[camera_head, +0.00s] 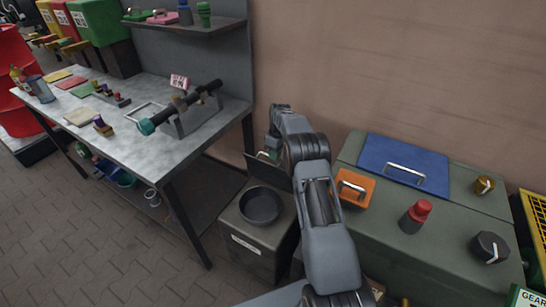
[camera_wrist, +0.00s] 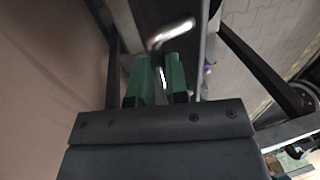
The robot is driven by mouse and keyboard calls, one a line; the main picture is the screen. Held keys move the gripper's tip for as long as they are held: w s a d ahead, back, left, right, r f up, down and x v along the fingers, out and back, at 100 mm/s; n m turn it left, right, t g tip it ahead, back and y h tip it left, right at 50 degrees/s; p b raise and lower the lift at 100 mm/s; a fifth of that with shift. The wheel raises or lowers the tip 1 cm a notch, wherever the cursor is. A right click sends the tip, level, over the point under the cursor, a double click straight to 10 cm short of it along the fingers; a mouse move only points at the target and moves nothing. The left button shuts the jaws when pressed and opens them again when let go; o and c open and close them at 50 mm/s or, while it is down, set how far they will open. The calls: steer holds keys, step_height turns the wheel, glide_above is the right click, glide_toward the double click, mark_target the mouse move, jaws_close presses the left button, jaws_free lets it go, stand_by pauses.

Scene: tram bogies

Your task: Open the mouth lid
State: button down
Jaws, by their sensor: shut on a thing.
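A grey box (camera_head: 243,247) with a pale label stands between the workbench and the green cabinet. Its round dark mouth (camera_head: 261,206) is uncovered. The dark mouth lid (camera_head: 268,175) stands raised at the back edge of the box, roughly upright. My gripper (camera_head: 270,148) is at the lid's upper edge, partly hidden behind my arm. In the wrist view my gripper (camera_wrist: 159,82) has its green fingers shut on the lid's shiny metal handle (camera_wrist: 171,34). The lid (camera_wrist: 207,45) shows there nearly edge-on, just right of the fingers.
The metal workbench (camera_head: 150,150) at left holds a dark shaft and small parts. A wall (camera_head: 370,70) rises close behind.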

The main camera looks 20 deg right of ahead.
steer(key=shift+s+f, duration=0.15)
steer(key=shift+f, duration=0.45)
steer(key=c, duration=1.3)
jaws_free()
steer(key=shift+w+d, duration=0.1)
steer(key=shift+w, duration=0.1)
steer(key=shift+c, duration=0.2)
steer(key=shift+o, duration=1.1)
steer(key=shift+r, duration=0.15)
step_height(320, 180, up, 14)
steer(key=w+d+p, duration=0.2)
steer(key=p, duration=0.1)
steer(key=shift+f, duration=0.25)
